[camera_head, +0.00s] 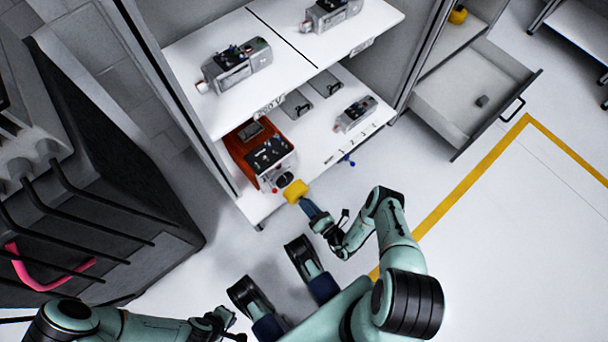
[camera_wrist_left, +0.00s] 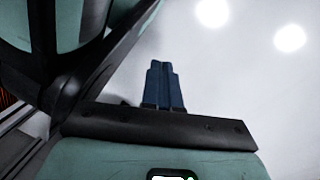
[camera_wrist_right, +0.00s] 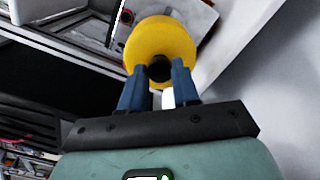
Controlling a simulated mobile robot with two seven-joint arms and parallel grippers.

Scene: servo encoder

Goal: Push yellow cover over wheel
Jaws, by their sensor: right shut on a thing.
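The yellow cover (camera_head: 296,191) is held at the front edge of the lower shelf, at the near end of the grey servo unit (camera_head: 268,153) in the orange-red tray. A dark round part (camera_head: 285,180), which looks like the wheel, shows on that end, right beside the cover. I cannot tell whether they touch. My right gripper (camera_head: 310,207) is shut on the cover. In the right wrist view the cover (camera_wrist_right: 160,38) is a thick yellow ring with a dark centre between the fingertips (camera_wrist_right: 159,68), and it hides the wheel. My left gripper (camera_wrist_left: 163,66) is shut and empty, low over the floor.
The orange-red tray (camera_head: 238,153) sits at the left end of the lower shelf (camera_head: 318,150). Another grey unit (camera_head: 355,114) stands to its right, with more on the upper shelf (camera_head: 290,60). An open drawer (camera_head: 450,92) sticks out at the right. The floor in front is clear.

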